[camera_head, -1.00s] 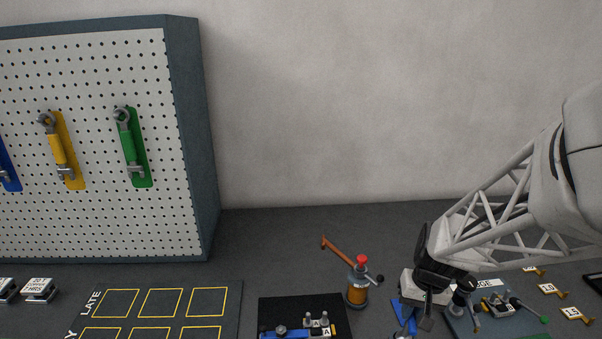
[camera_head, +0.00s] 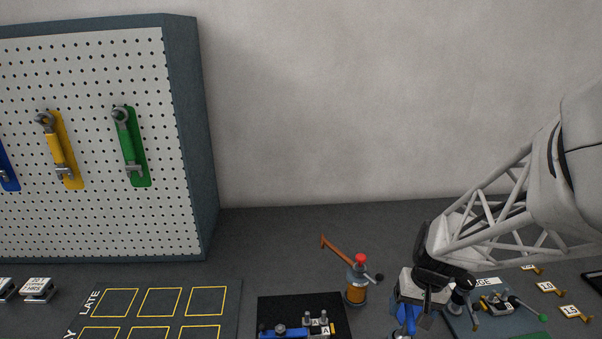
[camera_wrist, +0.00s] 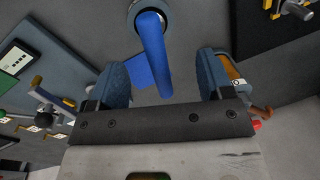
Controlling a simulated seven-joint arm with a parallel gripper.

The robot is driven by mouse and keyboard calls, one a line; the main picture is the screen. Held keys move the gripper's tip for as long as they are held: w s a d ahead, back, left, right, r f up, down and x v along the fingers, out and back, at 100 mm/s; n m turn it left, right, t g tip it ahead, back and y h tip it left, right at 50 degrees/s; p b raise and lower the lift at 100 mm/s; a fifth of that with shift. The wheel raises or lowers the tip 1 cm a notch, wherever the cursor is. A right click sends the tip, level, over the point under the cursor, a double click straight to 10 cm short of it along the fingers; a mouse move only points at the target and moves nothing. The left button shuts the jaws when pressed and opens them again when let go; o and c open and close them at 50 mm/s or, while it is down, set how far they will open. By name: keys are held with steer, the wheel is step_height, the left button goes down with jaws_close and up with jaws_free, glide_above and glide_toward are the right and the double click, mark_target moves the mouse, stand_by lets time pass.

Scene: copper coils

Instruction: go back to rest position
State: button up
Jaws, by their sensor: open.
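My gripper (camera_head: 422,310) is low over the right part of the bench, pointing down. In the wrist view its two blue-padded fingers (camera_wrist: 163,82) stand wide apart. A flat blue patch (camera_wrist: 136,70) lies behind the handle in the wrist view.
An orange cylinder with a red knob (camera_head: 357,284) stands just left of the gripper. A black mat (camera_head: 285,305) holds a blue fixture. The pegboard (camera_head: 90,220) holds wrenches. Space above the bench is clear.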

steer(key=shift+r, duration=0.25)
steer(key=shift+r, duration=3.25)
steer(key=shift+s+a+r, duration=0.25)
steer(key=shift+a+r, duration=0.1)
steer(key=shift+r, duration=0.05)
steer(key=s+a+r+n+t+h, duration=0.1)
steer(key=s+a+r+n+t, duration=0.1)
steer(key=s+a+r, duration=0.7)
steer(key=s, duration=0.3)
steer(key=shift+a+n+h, duration=0.3)
steer(key=shift+n+h, duration=0.1)
